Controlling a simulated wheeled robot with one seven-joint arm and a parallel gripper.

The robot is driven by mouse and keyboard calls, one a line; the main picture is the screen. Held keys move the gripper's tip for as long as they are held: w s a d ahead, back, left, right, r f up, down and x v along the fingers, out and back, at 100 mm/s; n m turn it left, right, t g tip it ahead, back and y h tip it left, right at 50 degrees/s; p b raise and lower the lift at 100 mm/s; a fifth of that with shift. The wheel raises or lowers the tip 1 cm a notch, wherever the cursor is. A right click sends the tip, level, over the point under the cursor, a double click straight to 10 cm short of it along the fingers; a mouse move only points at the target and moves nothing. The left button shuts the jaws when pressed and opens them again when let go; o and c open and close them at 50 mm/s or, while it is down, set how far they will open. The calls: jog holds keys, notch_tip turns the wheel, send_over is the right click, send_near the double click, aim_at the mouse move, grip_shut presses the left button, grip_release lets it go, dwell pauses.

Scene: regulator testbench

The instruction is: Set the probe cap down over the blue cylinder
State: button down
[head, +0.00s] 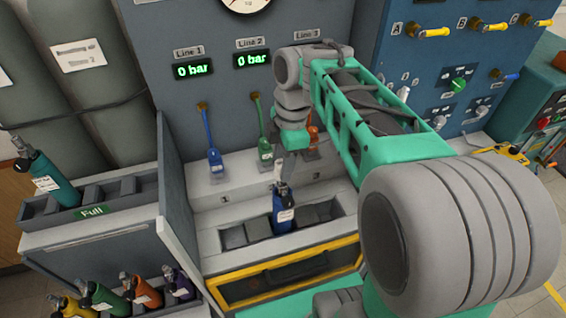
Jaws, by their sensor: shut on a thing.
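The blue cylinder (285,215) stands upright in a slot of the bench's recessed holder, with a white label on its front and a metal valve on top. My gripper (285,166) points down just above the cylinder. It is shut on a small pale piece, which I take to be the probe cap (279,172). The cap sits right over or at the valve top. I cannot tell if it touches the valve. The fingers are small and partly hidden by my wrist.
Blue (215,158) and green (265,152) hose connectors rest on the ledge; an orange one (313,135) is partly behind my arm. A rack marked "Full" (90,211) holds a teal cylinder (50,178). Several coloured cylinders stand lower left. Both line displays (193,70) read 0 bar.

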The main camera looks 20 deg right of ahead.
jog(key=shift+f+b, duration=1.5)
dwell(0.3)
jog(key=c, duration=0.8)
grip_release()
jog(key=shift+c, duration=0.2)
jog(key=r, duration=0.2)
jog(key=r+p, duration=0.1)
jog(key=r, duration=0.2)
jog(key=d+r+p, duration=0.1)
jog(key=r, duration=0.2)
jog(key=shift+f, duration=0.1)
jog(key=shift+s, duration=0.1)
